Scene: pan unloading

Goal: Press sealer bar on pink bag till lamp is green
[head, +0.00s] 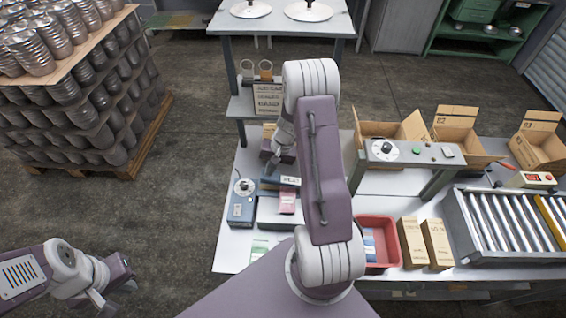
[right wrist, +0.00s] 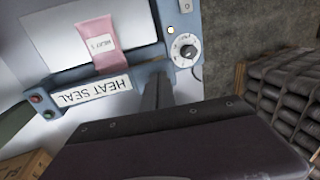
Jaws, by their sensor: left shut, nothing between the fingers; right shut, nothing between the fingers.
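The heat sealer (head: 242,208) is a blue machine with a dial. Its bar, labelled HEAT SEAL (right wrist: 92,97), lies across the lower end of the pink bag (right wrist: 103,45); the bag also shows in the head view (head: 287,203). A red lamp (right wrist: 37,99) and a dark green one (right wrist: 48,114) sit at the bar's left end in the wrist view; I cannot tell whether either is lit. My right gripper (right wrist: 157,92) is shut and empty beside the bar's dial end; contact is unclear. My left gripper (head: 115,290) is shut and empty, off the table at lower left.
A red bin (head: 391,243) and two upright cartons (head: 425,243) stand right of the sealer. A roller conveyor (head: 500,228) and open boxes (head: 456,130) are further right. A pallet stack of metal cans (head: 75,110) stands at left. Floor between pallet and table is clear.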

